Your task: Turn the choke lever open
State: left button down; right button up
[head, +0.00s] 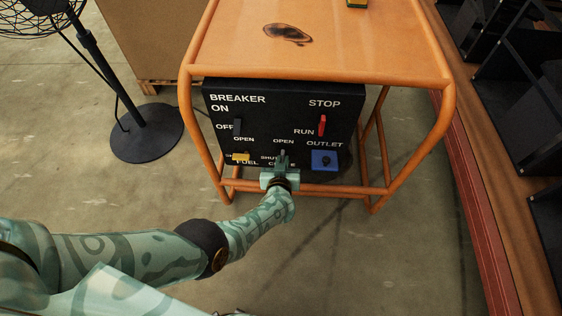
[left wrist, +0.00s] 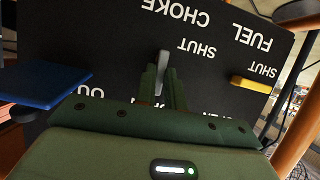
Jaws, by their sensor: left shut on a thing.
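The black panel (head: 265,112) hangs in the orange frame, with the choke control at its lower middle. My left gripper (head: 282,158) is at that spot in the head view and covers the choke lever there. In the left wrist view, turned upside down, the grey choke lever (left wrist: 162,72) stands between the fingers of my left gripper (left wrist: 163,84), which are shut on it. The lever lies between the SHUT lettering and the OPEN lettering, which the gripper partly hides. My right gripper is in neither view.
The yellow fuel lever (head: 240,157) is left of my gripper and also shows in the left wrist view (left wrist: 251,84). The blue outlet (head: 324,160) is close on the right. A red switch (head: 322,125) and dark breaker switch (head: 238,127) are higher. Orange tubes (head: 330,189) run below.

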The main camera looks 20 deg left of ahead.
pick_arm(q)
jog(key=shift+d+f, duration=0.1)
dwell(0.6)
jog(key=c, duration=1.5)
grip_release()
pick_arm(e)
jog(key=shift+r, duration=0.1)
